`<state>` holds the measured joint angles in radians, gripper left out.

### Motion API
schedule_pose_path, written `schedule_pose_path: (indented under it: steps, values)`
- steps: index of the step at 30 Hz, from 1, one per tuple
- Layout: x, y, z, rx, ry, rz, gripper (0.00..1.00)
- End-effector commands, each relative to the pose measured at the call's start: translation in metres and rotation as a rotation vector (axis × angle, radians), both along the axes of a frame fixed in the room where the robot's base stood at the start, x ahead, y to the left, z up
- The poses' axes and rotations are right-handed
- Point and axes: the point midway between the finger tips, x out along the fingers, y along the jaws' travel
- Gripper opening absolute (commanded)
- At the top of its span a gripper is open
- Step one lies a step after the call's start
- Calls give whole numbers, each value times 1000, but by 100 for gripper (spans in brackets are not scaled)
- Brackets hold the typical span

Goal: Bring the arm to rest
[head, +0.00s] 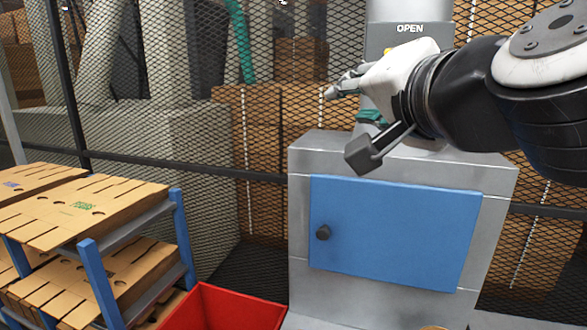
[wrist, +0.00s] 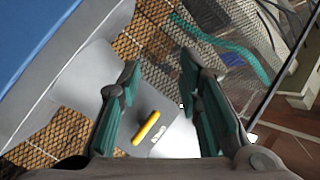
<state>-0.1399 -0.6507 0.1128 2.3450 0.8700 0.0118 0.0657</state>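My gripper (head: 340,92) is at the upper right of the head view, in front of the grey machine. Its fingers point left. In the wrist view my gripper (wrist: 159,68) has its two dark and teal fingers spread apart, with nothing between the tips. My dark arm reaches in from the right edge and hides part of the machine's upper column (head: 405,14).
The grey machine (head: 300,220) has a blue door (head: 395,235) with a black knob. A yellow handle (wrist: 146,127) shows by the label OPEN. A red bin (head: 225,308) and a blue rack (head: 183,240) of cardboard blanks (head: 85,205) stand left. Mesh fencing (head: 215,60) stands behind.

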Motion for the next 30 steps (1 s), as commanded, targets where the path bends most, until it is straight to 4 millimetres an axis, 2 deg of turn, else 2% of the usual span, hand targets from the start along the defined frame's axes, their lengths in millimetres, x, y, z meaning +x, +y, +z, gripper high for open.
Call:
schedule_pose_path:
  steps: [3, 6, 9, 12, 15, 18, 30]
  values:
    - [-22, -5, -62, -242, 159, 119, 32]
    - [-50, -23, -119, -440, 331, 203, 32]
    - [-82, -50, -166, -601, 503, 260, 32]
    - [-112, -76, -198, -714, 647, 293, 32]
    - [-134, -96, -216, -785, 749, 312, 32]
    - [-146, -107, -224, -821, 806, 319, 32]
    - [-149, -110, -226, -831, 822, 322, 32]
